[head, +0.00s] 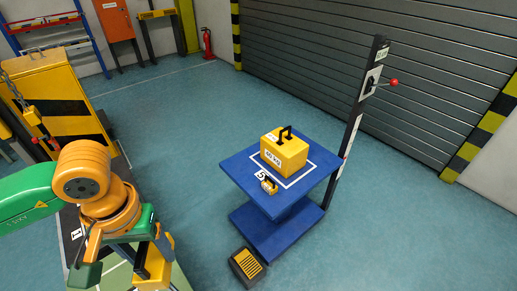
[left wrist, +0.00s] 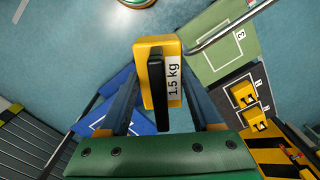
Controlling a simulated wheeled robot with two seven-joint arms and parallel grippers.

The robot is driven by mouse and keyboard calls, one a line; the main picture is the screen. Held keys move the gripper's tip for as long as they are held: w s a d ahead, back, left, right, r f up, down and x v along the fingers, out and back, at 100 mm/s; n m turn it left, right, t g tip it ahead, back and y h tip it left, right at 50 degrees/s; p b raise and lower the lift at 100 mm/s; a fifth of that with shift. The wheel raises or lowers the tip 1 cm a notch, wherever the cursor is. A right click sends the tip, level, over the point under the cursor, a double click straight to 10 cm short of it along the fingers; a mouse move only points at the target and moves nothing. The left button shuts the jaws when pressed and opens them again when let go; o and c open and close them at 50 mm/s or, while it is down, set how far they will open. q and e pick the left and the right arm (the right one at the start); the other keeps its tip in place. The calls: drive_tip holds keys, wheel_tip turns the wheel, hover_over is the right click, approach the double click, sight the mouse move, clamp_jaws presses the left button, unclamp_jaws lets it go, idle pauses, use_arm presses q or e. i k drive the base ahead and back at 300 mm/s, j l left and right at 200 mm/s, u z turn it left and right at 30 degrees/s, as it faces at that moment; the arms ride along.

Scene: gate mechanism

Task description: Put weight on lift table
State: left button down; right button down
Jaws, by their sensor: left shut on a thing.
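The lift table (head: 236,168) is a blue platform on a blue base, with a white marked square on top. A large yellow weight (head: 284,152) with a black handle stands inside that square. A small yellow weight (head: 269,184) stands near the table's front edge. My left gripper (head: 142,258) is at the lower left in the head view, apart from the table. It is shut on a yellow weight (left wrist: 172,48) marked 1.5 kg. The left wrist view shows this weight's black handle between the fingers (left wrist: 160,108). My right gripper is not in view.
A black post with a red-knobbed lever (head: 392,82) rises at the table's right. A dark pedal-like box (head: 246,266) with yellow stripes lies on the floor before the table. Yellow weights (left wrist: 244,95) stand on a dark numbered surface. A yellow cabinet (head: 60,90) stands at left.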

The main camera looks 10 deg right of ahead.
sight(317, 156)
drive_tip(key=i+l+u, duration=0.1)
drive_tip(key=l, duration=0.35)
drive_tip(key=i+l+u, duration=0.1)
drive_tip(key=i+l, duration=0.15)
drive_tip(key=l, duration=0.25)
drive_tip(key=i+l, duration=0.1)
drive_tip(key=l, duration=0.35)
drive_tip(key=i+l+u, duration=0.15)
drive_tip(key=l, duration=0.35)
drive_tip(key=i+l+u, duration=0.1)
drive_tip(key=l, duration=0.4)
drive_tip(key=i+l+u, duration=0.1)
drive_tip(key=l, duration=0.4)
drive_tip(key=i+l+u, duration=0.1)
drive_tip(key=l, duration=0.4)
drive_tip(key=i+l+u, duration=0.1)
drive_tip(key=l, duration=0.4)
drive_tip(key=i+l+u, duration=0.15)
drive_tip(key=l, duration=0.35)
drive_tip(key=i+l+u, duration=0.1)
drive_tip(key=l, duration=0.4)
drive_tip(key=i+l+u, duration=0.15)
drive_tip(key=i, duration=0.35)
